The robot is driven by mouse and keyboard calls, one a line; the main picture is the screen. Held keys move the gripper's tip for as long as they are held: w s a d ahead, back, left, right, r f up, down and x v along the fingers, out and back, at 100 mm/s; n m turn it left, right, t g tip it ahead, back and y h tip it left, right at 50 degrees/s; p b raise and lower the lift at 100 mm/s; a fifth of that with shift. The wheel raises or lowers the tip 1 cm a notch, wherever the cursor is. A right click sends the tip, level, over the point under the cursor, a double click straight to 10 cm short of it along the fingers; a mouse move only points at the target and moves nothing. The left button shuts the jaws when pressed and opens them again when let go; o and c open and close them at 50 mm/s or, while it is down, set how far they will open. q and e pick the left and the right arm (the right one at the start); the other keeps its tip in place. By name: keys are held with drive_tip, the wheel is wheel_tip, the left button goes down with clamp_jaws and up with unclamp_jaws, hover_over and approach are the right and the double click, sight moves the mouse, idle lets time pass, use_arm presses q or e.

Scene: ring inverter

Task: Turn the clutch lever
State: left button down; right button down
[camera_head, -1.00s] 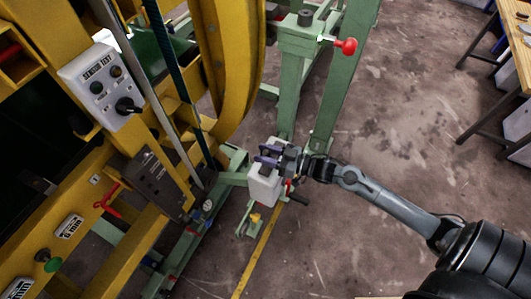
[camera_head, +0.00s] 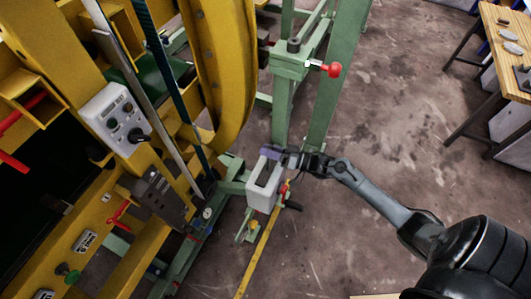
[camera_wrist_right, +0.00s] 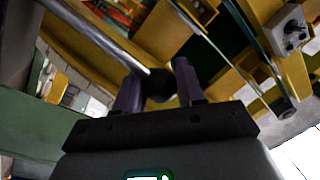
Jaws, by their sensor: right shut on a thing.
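My right gripper (camera_head: 268,152) is at the far top edge of a pale grey box (camera_head: 262,197) with a dark slot in its top. In the right wrist view its two purple fingers (camera_wrist_right: 156,78) are on either side of a round black knob (camera_wrist_right: 160,88), shut on it. The knob is on the end of a shiny metal rod (camera_wrist_right: 105,38), which I take to be the clutch lever. In the head view the knob and rod cannot be made out at the gripper. My left gripper is out of view.
A yellow machine frame (camera_head: 222,60) with a grey sensor test box (camera_head: 115,118) fills the left. A green stand (camera_head: 325,105) with a red knob (camera_head: 333,70) stands behind the gripper. A wooden workbench (camera_head: 508,65) is at right; floor between is clear.

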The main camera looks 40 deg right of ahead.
drive_tip(key=d+m, duration=0.1)
drive_tip(key=w+d+m, duration=0.1)
drive_tip(key=m, duration=0.1)
drive_tip(key=d+f+m, duration=0.1)
drive_tip(key=shift+w+d+m+t, duration=0.3)
drive_tip(key=shift+d+t, duration=0.1)
drive_tip(key=c, duration=0.7)
unclamp_jaws()
drive_tip(key=shift+d, duration=0.1)
drive_tip(key=shift+c, duration=0.2)
drive_tip(key=shift+s+f+p, duration=0.1)
drive_tip(key=shift+s+p, duration=0.05)
drive_tip(key=shift+p, duration=0.15)
